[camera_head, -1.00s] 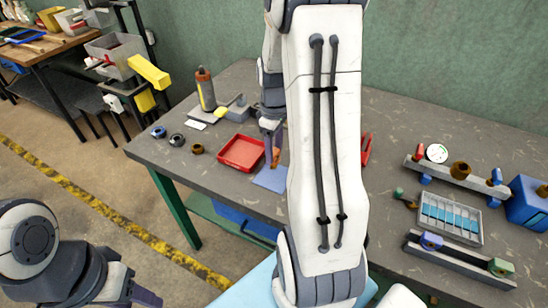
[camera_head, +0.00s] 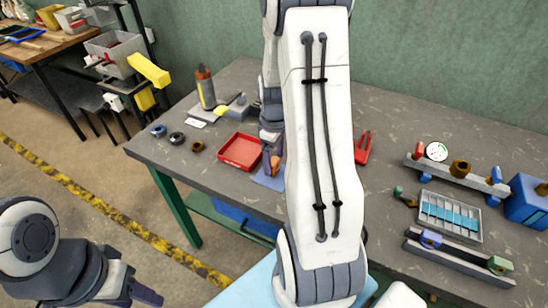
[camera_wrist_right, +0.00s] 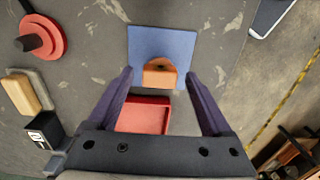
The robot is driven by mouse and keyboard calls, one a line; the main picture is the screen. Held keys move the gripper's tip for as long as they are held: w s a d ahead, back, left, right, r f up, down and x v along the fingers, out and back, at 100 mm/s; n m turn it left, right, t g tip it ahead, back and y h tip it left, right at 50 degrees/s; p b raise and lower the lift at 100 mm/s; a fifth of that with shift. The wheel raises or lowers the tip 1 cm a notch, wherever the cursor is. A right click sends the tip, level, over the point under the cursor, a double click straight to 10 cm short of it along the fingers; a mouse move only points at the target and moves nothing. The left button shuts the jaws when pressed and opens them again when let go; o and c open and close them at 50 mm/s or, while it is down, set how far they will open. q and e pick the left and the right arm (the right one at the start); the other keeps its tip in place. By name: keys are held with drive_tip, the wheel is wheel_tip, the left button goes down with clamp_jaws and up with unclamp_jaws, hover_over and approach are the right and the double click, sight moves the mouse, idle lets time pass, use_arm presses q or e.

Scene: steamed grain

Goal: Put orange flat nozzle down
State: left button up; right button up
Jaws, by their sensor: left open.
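The orange flat nozzle (camera_wrist_right: 160,74) is on the blue mat (camera_wrist_right: 146,40) in the right wrist view, near the mat's lower edge. The nozzle also shows in the head view (camera_head: 275,166) at the mat (camera_head: 268,183). My right gripper (camera_wrist_right: 159,76) is open, with one purple finger on each side of the nozzle and a visible gap to both. In the head view my right arm hides much of that gripper. My left gripper (camera_head: 148,297) is open and empty at the lower left, partly cut off by the frame edge.
A red tray (camera_head: 240,151) lies beside the mat. Several small rings (camera_head: 177,138) lie to its left, and a bottle (camera_head: 205,88) stands behind. A red tool (camera_head: 363,148), a silver tray (camera_head: 450,216) and a blue box (camera_head: 528,202) are at the right.

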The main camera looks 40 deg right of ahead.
sight(274, 161)
wheel_tip(274, 161, up, 12)
drive_tip(key=s+a+r+n, duration=0.1)
drive_tip(key=s+a+n, duration=0.15)
drive_tip(key=a, duration=1.85)
drive_tip(key=s+a+f+y, duration=0.1)
drive_tip(key=s+a, duration=0.9)
drive_tip(key=s, duration=0.4)
drive_tip(key=shift+a, duration=0.4)
